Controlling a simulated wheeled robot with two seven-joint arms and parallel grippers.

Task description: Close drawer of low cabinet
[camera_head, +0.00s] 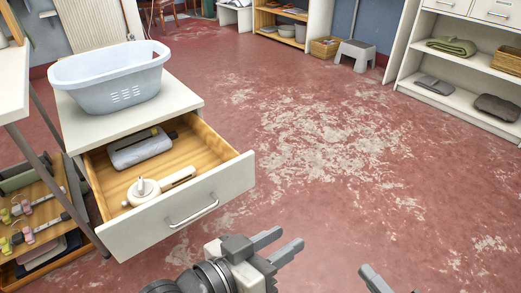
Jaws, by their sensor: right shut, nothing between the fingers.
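The low cabinet (168,92) stands at the left with a white top. Its drawer (215,208) is pulled far out toward the lower right, showing a light wood inside. The white front carries a metal bar handle (194,214). My right gripper (373,277) barely enters at the bottom edge, empty and shut.
A pale laundry basket (112,78) sits on the cabinet top. A table with a lower wooden shelf (52,212) stands close at the left. The red worn floor (330,150) is clear to the right. A grey step stool (355,54) and shelving stand farther back.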

